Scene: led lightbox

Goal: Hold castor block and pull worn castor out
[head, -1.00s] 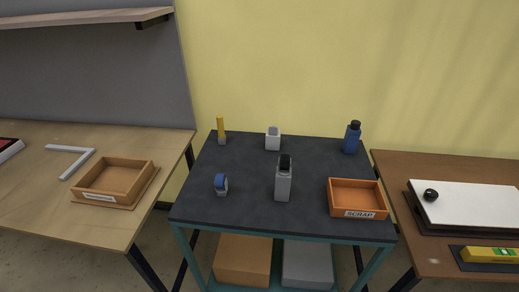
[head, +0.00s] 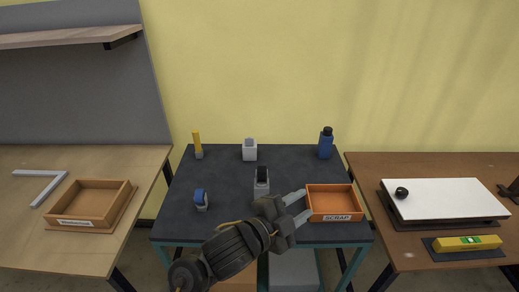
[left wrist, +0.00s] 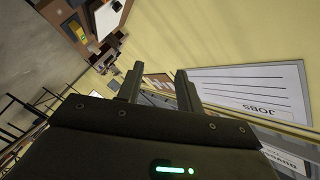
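A grey upright block (head: 261,187) stands at the middle of the dark table, with a black piece (head: 262,171) in its top; I take these for the castor block and worn castor. A small castor with a blue wheel (head: 200,196) stands to its left. My left gripper (head: 306,202) reaches in from the front, over the table between the block and the scrap tray. Its fingers are apart with nothing between them; the left wrist view (left wrist: 158,84) shows this too. My right gripper is not in view.
The orange scrap tray (head: 334,189) is at the right, close to the left fingertips. Side tables hold a wooden tray (head: 92,198) and a white board (head: 440,196).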

